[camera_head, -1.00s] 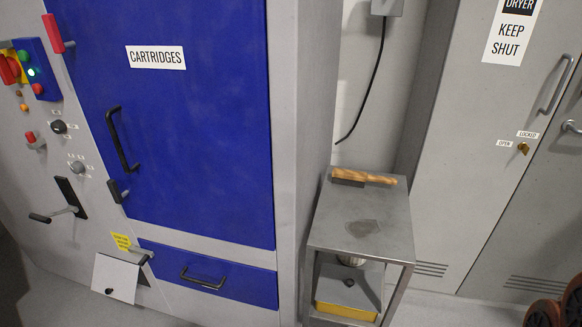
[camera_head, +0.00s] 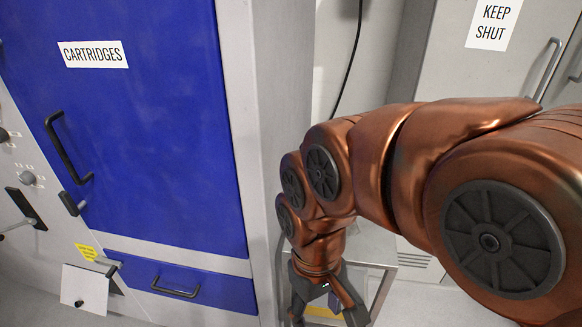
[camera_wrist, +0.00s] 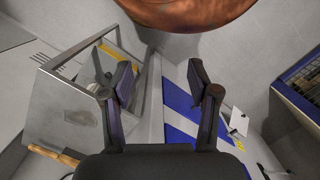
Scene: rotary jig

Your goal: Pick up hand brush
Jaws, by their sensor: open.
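The hand brush (camera_wrist: 66,160) shows in the wrist view at the lower left, by the edge of the small grey metal table (camera_wrist: 50,115). Its light wooden handle is partly cut off by my gripper's dark body; its bristles are not clear. In the head view my arm hides the brush and most of the tabletop. My gripper (camera_wrist: 160,76) is open, its two dark fingers apart with nothing between them. The brush lies to the left of and below the fingers in that view. My gripper (camera_head: 327,308) also shows in the head view, pointing down in front of the table.
The blue cartridges door (camera_head: 130,150) and a blue drawer (camera_head: 190,285) stand left of the table. A grey dryer cabinet (camera_head: 430,65) stands behind on the right. A yellow-edged item (camera_wrist: 118,56) sits under the tabletop. A black cable (camera_head: 352,60) hangs on the wall.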

